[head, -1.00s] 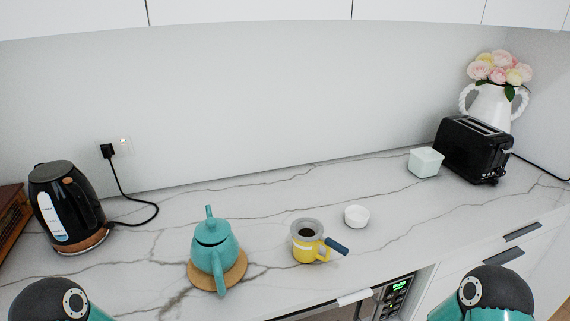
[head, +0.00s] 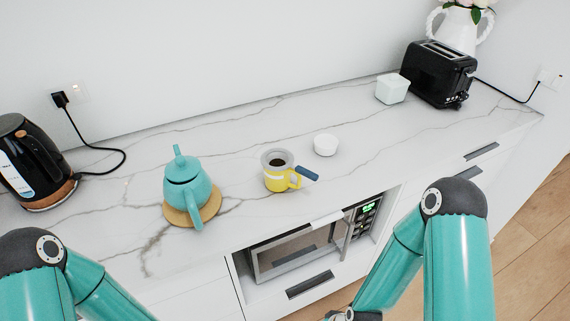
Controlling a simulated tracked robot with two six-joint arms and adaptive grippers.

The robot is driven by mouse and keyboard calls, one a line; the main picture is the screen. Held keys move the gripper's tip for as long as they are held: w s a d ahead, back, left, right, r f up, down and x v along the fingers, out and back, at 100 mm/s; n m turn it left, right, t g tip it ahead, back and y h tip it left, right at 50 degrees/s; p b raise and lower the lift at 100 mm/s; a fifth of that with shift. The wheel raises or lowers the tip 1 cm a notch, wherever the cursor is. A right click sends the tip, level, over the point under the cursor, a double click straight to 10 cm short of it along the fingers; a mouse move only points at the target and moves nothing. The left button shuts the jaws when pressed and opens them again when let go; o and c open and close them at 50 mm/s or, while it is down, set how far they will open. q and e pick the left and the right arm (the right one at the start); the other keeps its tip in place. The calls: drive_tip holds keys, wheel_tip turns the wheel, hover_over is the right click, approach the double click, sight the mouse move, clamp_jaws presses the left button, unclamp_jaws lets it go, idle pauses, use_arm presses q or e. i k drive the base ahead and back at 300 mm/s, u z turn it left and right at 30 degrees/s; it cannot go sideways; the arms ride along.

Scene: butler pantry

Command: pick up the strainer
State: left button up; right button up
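The strainer (head: 308,173) sits on top of a yellow mug (head: 276,184) on the marble counter. Its grey rim rings the mug's mouth, and its blue handle sticks out to the right, above the mug's yellow handle. The inside of the mug's mouth looks dark. Only upper links of my two arms show, at the lower left and lower right. Neither gripper's fingers are in view, and nothing of mine touches the strainer or the mug.
A teal teapot (head: 187,185) stands on a round wooden trivet (head: 211,208) left of the mug. A small white bowl (head: 326,145) is behind right. A black kettle (head: 30,160), pale square container (head: 392,89) and black toaster (head: 440,75) stand farther off. A microwave (head: 295,252) is below.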

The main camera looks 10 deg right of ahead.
sight(274, 159)
drive_tip(key=z, duration=1.5)
drive_tip(key=i, duration=0.1)
drive_tip(key=u, duration=3.05)
drive_tip(key=k, duration=1.45)
drive_tip(key=z, duration=0.55)
drive_tip(key=i, duration=1)
